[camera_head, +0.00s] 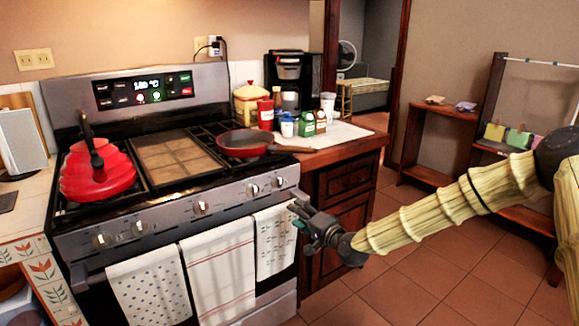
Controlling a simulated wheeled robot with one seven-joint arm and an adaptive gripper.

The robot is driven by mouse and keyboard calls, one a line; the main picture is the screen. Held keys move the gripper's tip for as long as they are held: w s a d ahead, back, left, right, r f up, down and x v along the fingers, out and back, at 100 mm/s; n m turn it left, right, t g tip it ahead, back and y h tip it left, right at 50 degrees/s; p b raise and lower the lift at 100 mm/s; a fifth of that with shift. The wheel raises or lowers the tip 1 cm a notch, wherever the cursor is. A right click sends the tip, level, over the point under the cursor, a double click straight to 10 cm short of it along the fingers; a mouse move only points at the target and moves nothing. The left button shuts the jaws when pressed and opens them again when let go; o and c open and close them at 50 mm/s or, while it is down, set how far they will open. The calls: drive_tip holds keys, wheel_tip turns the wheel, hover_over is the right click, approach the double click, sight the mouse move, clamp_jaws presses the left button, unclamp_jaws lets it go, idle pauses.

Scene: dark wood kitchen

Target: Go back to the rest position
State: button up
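My gripper (300,215) is in front of the right end of the stove, close to the rightmost towel on the oven door. My arm reaches in from the right edge of the picture and slopes down to the left. Nothing is clearly visible between the fingers. The fingertips are small and dark against the towel, so I cannot tell whether they are open or shut, or whether they touch the towel.
The stove (229,185) carries a red kettle (96,176) and a red pan (243,143). Towels (217,272) hang on its front. Bottles and a coffee maker (289,79) stand on the counter (340,150). A wooden shelf (439,142) stands behind. Tiled floor (400,285) is open below my arm.

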drive_tip(key=s+a+f+n+g+h, duration=0.1)
drive_tip(key=s+f, duration=0.3)
drive_tip(key=f, duration=0.3)
drive_tip(key=s+a+f+g, duration=0.1)
drive_tip(key=s+f+g, duration=0.1)
drive_tip(key=s+f, duration=0.3)
drive_tip(key=s+d+f+n+g+h, duration=0.2)
drive_tip(key=s+d+f+g, duration=0.1)
drive_tip(key=s+f, duration=0.85)
drive_tip(key=s+d+f+n+g+h, duration=0.2)
drive_tip(key=s+f+g, duration=0.1)
drive_tip(key=s+f, duration=0.85)
drive_tip(key=s+d+f+n+g+h, duration=0.1)
drive_tip(key=s+d+g+h, duration=0.1)
drive_tip(key=s+d, duration=0.5)
drive_tip(key=s+d+n+g+h, duration=0.1)
drive_tip(key=s+d, duration=0.1)
drive_tip(key=s, duration=0.8)
drive_tip(key=s+d+f+n+g+h, duration=0.1)
drive_tip(key=s+d+g+h, duration=0.1)
drive_tip(key=s+d, duration=0.5)
wheel_tip(320, 180, up, 14)
drive_tip(key=s+a+p, duration=0.1)
drive_tip(key=a+p, duration=0.1)
drive_tip(key=p, duration=1.2)
drive_tip(key=shift+a, duration=0.3)
drive_tip(key=shift+f, duration=0.1)
